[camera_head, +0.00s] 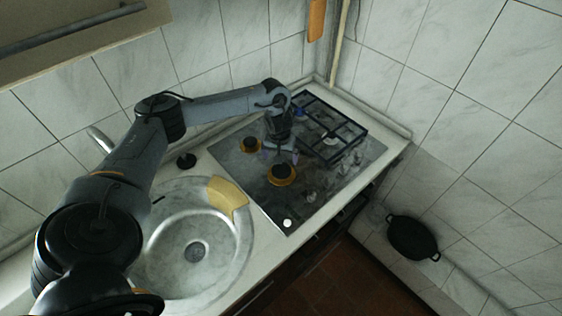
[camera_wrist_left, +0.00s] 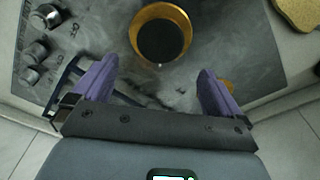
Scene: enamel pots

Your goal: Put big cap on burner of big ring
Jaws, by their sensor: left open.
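The big brass-coloured ring (camera_head: 282,181) stands on the hob, with a dark round disc (camera_head: 284,170) at its centre. The ring shows again in the left wrist view (camera_wrist_left: 185,22), with the dark disc (camera_wrist_left: 160,40) inside it; I cannot tell whether the disc is a seated cap. A smaller ring with a dark centre (camera_head: 250,145) is farther back on the hob. My left gripper (camera_head: 282,156) is open and empty, just behind the big ring. Its purple fingers (camera_wrist_left: 152,82) are spread, apart from the ring. My right gripper is not in view.
A black grate (camera_head: 345,126) covers the hob's far right part. A small black round piece (camera_head: 186,161) is on the counter behind the sink (camera_head: 160,262). A yellow piece (camera_head: 228,197) lies at the sink's rim. Knobs (camera_wrist_left: 38,52) show on the hob. A black pan (camera_head: 413,238) is at right.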

